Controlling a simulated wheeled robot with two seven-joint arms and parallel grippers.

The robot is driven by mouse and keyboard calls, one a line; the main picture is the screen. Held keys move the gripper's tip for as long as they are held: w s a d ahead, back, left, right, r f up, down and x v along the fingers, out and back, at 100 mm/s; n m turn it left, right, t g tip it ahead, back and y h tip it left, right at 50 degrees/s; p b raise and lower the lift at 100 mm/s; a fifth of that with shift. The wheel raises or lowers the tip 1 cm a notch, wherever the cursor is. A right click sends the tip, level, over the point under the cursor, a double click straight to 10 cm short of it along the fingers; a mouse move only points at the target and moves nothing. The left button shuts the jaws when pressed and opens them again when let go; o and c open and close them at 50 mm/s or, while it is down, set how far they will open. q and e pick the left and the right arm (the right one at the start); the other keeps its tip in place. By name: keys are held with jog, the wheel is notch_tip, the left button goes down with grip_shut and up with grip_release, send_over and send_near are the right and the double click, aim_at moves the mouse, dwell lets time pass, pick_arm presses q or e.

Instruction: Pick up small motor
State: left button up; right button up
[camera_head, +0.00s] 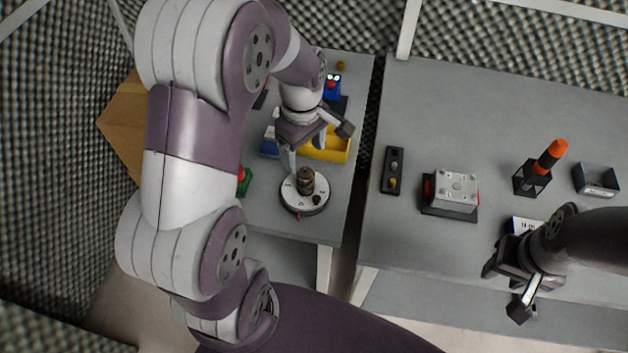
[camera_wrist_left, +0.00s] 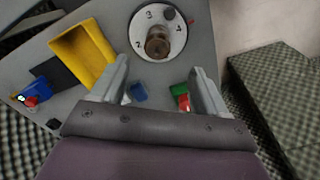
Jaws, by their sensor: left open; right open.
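A small brown-copper cylinder (camera_head: 305,180), which looks like the small motor, stands on a white round dial (camera_head: 290,199) on the left table. In the left wrist view the motor (camera_wrist_left: 158,44) is on the dial (camera_wrist_left: 140,22), marked with numbers, beyond the fingertips. My left gripper (camera_head: 307,153) is open and empty, above and behind the dial; its fingers (camera_wrist_left: 160,68) are apart and do not touch the motor. My right gripper (camera_head: 510,287) is open and empty near the front edge of the right table.
A yellow bin (camera_head: 338,147) and small blue items stand behind the dial. A green block with red (camera_head: 243,181) is left of it. A gap separates the tables. The right table holds a metal box (camera_head: 456,188), a black-orange tool in a holder (camera_head: 540,168) and a small tray (camera_head: 596,180).

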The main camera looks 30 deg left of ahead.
aim_at(306, 175)
pick_arm(q)
jog(key=f, duration=1.2)
jog(key=shift+w+d, duration=0.1)
jog(key=shift+w, duration=0.15)
grip_shut()
jog(key=shift+r, duration=0.1)
jog(key=shift+r, duration=0.1)
